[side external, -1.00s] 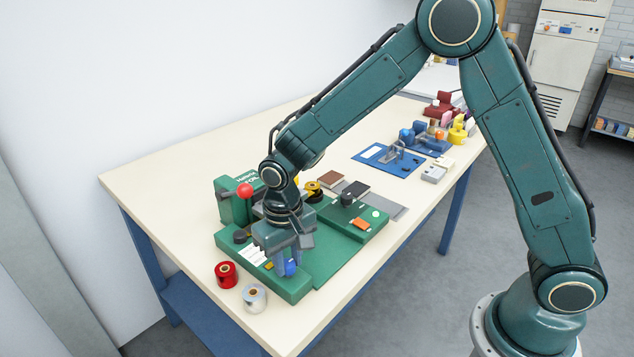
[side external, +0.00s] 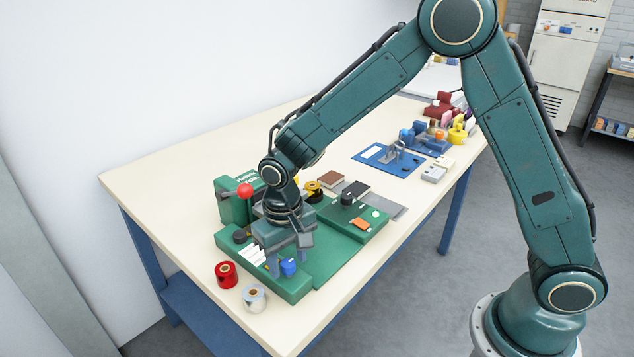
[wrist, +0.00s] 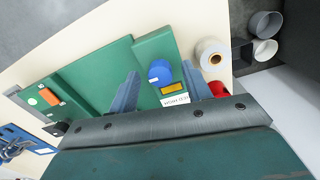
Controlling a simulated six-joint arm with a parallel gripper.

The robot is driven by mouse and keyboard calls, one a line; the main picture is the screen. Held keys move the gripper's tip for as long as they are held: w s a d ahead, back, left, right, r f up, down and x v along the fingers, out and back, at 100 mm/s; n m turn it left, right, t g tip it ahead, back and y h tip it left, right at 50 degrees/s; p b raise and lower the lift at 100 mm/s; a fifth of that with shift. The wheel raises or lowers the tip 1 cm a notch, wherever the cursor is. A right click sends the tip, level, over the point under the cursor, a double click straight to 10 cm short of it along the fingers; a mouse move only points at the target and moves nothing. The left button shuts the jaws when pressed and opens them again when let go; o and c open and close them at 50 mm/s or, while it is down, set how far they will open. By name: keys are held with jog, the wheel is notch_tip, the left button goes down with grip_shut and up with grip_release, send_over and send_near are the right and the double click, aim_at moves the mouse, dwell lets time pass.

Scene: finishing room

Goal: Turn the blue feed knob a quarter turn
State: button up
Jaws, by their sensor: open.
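The blue feed knob (side external: 288,267) sits on the front part of the green machine base (side external: 294,289). In the wrist view the knob (wrist: 160,72) is round and blue, beside a yellow label and a white printed label (wrist: 175,99). My gripper (side external: 288,261) is open and points down just above the knob. In the wrist view its two fingers (wrist: 160,74) stand on either side of the knob with gaps, and nothing is held. The knob's turn angle is hard to read.
A red roll (side external: 226,275) and a silver roll (side external: 254,298) stand on the table left of the base. A red ball-topped lever (side external: 245,190) rises behind my gripper. A blue fixture (side external: 388,159) lies farther along the table. Bare table lies at the back left.

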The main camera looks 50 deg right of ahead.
aim_at(291, 263)
notch_tip(291, 263, up, 14)
jog(key=shift+f, duration=0.2)
dwell(0.4)
jog(key=s+d+r+t, duration=0.2)
jog(key=s+d+r, duration=0.6)
jog(key=s, duration=0.1)
jog(key=s+d+n+t, duration=0.1)
jog(key=s+d+t, duration=0.2)
jog(key=s, duration=1)
jog(key=d, duration=0.2)
jog(key=shift+s+d+f+n+t, duration=0.25)
jog(key=shift+s+d+n+t, duration=0.05)
jog(key=shift+s+n, duration=0.1)
